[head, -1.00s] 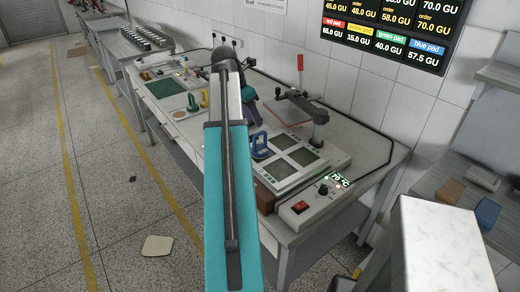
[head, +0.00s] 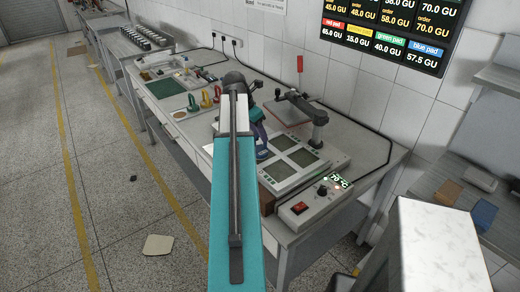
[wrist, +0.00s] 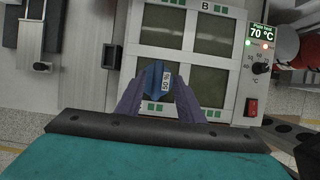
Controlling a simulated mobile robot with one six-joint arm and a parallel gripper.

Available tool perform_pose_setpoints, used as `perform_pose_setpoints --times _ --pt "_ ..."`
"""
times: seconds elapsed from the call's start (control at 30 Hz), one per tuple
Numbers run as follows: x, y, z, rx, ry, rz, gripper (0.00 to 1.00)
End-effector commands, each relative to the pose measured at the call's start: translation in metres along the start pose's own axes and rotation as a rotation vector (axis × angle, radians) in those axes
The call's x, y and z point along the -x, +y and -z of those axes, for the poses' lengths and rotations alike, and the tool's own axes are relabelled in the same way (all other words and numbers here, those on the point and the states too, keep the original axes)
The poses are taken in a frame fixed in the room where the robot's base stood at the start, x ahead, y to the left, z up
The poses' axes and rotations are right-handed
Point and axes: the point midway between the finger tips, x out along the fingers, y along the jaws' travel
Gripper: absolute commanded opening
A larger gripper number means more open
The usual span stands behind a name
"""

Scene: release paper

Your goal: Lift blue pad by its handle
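The blue pad (head: 262,155) stands on the near-left cell of the white four-cell plate (head: 286,182), mostly hidden by my gripper (head: 261,145) in the head view. In the wrist view, the blue pad (wrist: 154,82) shows its blue handle and a white label between the two purple fingers of my gripper (wrist: 158,80). The fingers reach down on both sides of the handle and look apart. I cannot tell whether either finger touches it.
A control box (head: 310,203) with a red switch and a 70 °C display is beside the plate. A lever press (head: 302,110) stands behind. Green, yellow and red handled pads (head: 205,99) are farther left. A price screen (head: 392,30) hangs on the wall.

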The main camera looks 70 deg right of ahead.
Motion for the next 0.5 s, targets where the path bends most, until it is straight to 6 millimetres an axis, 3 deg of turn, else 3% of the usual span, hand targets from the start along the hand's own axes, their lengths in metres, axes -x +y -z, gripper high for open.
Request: perform_pose_setpoints --times 0.5 --pt "-0.0068 -0.0002 -0.0002 0.000 0.000 0.000 0.34"
